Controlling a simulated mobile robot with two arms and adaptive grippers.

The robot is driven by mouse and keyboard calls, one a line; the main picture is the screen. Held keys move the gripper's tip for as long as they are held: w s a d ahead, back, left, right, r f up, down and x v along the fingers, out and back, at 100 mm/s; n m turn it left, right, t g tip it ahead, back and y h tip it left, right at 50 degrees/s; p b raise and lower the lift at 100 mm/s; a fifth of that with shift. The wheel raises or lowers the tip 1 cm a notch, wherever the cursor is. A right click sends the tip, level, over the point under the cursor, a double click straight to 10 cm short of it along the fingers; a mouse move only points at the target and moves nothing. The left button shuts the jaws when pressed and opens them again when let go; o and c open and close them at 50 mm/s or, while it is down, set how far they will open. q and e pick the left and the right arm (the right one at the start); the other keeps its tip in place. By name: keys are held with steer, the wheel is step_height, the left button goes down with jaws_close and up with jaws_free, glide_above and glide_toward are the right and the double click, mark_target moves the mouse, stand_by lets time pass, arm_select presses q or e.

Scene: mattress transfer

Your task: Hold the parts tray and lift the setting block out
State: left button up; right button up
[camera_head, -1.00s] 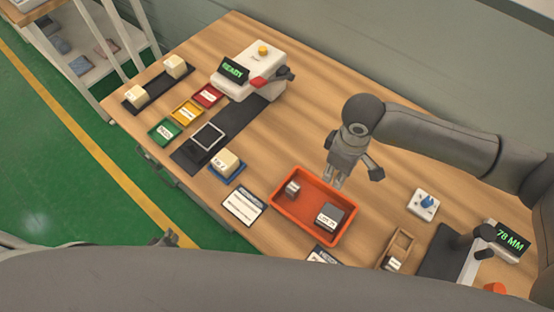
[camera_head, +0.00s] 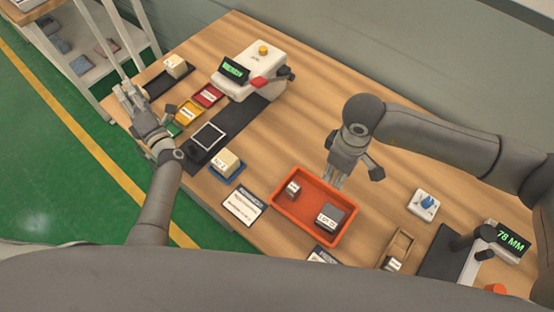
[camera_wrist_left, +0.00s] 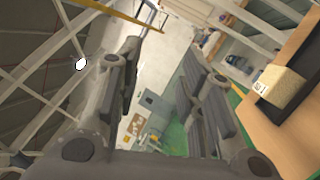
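The orange parts tray (camera_head: 290,223) lies on the wooden bench in the head view. Inside it are a small grey block (camera_head: 292,190) at the left and a larger dark block with a white label (camera_head: 330,217) at the right; I cannot tell for sure which is the setting block. My right gripper (camera_head: 335,184) points down by the tray's far edge, its fingers slightly apart and empty. My left gripper (camera_head: 126,92) is far from the tray, at the bench's left end. Its fingers also show in the left wrist view (camera_wrist_left: 163,75), wide apart with nothing between them.
A dark rack with a cream block (camera_head: 175,67) is beside my left gripper. Coloured bins (camera_head: 208,95), a READY-display machine (camera_head: 262,68) and a cream block on a blue tray (camera_head: 227,163) stand leftward. A gauge (camera_head: 508,240) stands right. Bare wood lies behind the tray.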

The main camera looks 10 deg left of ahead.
mark_target(313, 206)
arm_select(q)
steer(key=w+d+r+m+t+h, duration=0.3)
steer(key=d+r+m+t+h, duration=0.35)
steer(key=d, duration=0.25)
steer(key=w+d+r+m+t+h, duration=0.3)
steer(key=d+r+m+t+h, duration=0.2)
steer(key=d+r+m+h, duration=0.3)
steer(key=s+d+r+m+g+h, duration=0.1)
steer(key=s+d+m+g+h, duration=0.2)
steer(key=d+m+g+h, duration=1.55)
steer(key=s+d+f+m+g+y, duration=0.1)
steer(key=s+d+f+m+g, duration=0.5)
steer(key=m, duration=0.3)
steer(key=s+d+f+m+g, duration=0.3)
steer(key=d+f+m+g, duration=0.1)
steer(key=d+f+m, duration=0.4)
arm_select(e)
steer(key=shift+f, duration=0.45)
step_height(313, 206, down, 10)
steer(key=shift+r, duration=0.1)
arm_select(q)
steer(key=s+a+f+m+g+y, duration=0.1)
steer(key=s+a+f+m+y, duration=0.2)
steer(key=s+a+f+y, duration=0.3)
steer(key=a+f+y, duration=0.1)
steer(key=y, duration=0.4)
steer(key=shift+s+a+f+m+g, duration=0.2)
steer(key=shift+s+a+m+g, duration=0.1)
steer(key=shift+m, duration=0.1)
